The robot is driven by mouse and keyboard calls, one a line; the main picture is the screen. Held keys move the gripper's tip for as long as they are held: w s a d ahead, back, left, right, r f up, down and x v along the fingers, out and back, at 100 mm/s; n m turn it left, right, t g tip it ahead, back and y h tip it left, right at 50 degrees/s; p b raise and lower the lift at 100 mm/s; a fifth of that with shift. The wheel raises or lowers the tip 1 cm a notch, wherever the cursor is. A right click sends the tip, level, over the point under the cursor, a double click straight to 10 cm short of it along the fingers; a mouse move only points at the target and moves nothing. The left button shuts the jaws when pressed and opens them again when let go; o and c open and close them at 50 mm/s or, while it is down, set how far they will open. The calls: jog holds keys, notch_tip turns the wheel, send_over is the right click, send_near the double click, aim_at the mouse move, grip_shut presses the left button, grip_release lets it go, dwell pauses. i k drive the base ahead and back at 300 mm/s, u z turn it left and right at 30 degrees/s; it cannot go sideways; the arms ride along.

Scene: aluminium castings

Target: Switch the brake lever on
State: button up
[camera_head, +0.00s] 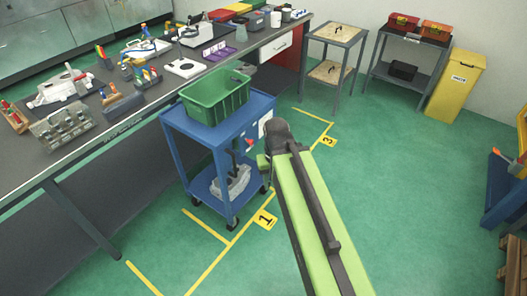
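A blue two-shelf cart (175,126) on casters stands in front of the long bench. A small red part (249,143), possibly the brake lever, shows at the cart's right side, below the top shelf. It is too small to tell its position. My green and dark arm reaches up from the bottom right to the cart's right side. My gripper (262,162) is at its far end, close to the red part. The arm's end hides much of it, so I cannot tell whether its fingers are open or touch anything.
A green crate (213,108) sits on the cart's top shelf and a grey casting (232,184) on the lower one. The bench (75,163) runs along the left, crowded with tools. A yellow bin (458,84) stands at back right. Green floor right of my arm is clear.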

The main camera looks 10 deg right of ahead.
aim_at(250, 143)
jog(key=z, duration=0.45)
jog(key=k, duration=0.1)
jog(key=u, duration=3)
jog(key=i, duration=0.55)
jog(key=z, duration=0.1)
